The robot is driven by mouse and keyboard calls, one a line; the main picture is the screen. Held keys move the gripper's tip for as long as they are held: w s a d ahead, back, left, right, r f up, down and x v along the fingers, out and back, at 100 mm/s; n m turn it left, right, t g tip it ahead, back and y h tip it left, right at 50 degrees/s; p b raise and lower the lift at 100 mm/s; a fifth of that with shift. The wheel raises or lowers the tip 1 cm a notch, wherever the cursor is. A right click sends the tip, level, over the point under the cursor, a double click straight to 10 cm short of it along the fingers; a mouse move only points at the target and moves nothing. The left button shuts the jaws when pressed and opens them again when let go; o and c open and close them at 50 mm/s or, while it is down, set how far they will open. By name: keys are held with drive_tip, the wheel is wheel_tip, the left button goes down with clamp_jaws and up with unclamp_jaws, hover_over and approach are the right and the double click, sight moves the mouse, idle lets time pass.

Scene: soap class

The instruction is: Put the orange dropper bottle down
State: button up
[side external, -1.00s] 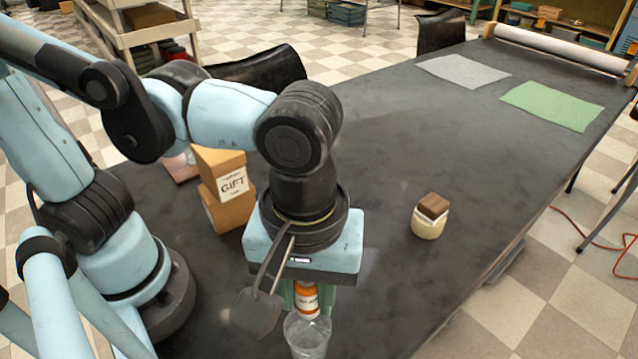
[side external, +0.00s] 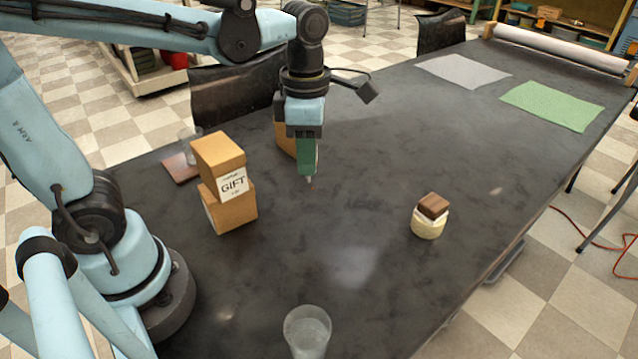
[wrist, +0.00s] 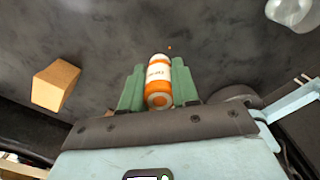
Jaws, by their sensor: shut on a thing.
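The orange dropper bottle (wrist: 158,80) is between the two green fingers of my gripper (wrist: 158,66) in the wrist view, with its white label and pale end showing. The fingers are shut on it. In the side view my gripper (side external: 308,165) points down over the far middle of the dark table (side external: 370,270). There the green finger hides nearly all of the bottle. I cannot tell whether the bottle touches the table.
An orange-brown box (side external: 285,140) stands just behind my gripper. Stacked gift boxes (side external: 228,185) are to the left, with a glass (side external: 188,145) on a wooden board (side external: 178,170) beyond. A clear cup (side external: 307,330) stands in front; a brown block tops a jar (side external: 428,228) at right.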

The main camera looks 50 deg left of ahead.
drive_tip(key=shift+n, duration=0.8)
drive_tip(key=shift+w+a+f, duration=0.55)
drive_tip(key=shift+a+f, duration=1.3)
drive_tip(key=shift+a, duration=0.4)
drive_tip(key=shift+w+a+f, duration=0.6)
drive_tip(key=shift+a+f, duration=1.2)
drive_tip(key=shift+a, duration=0.45)
drive_tip(key=shift+w+a+f, duration=0.55)
drive_tip(key=shift+a+f, duration=1.3)
drive_tip(key=shift+a, duration=0.4)
drive_tip(key=shift+f, duration=0.15)
drive_tip(key=o, duration=1)
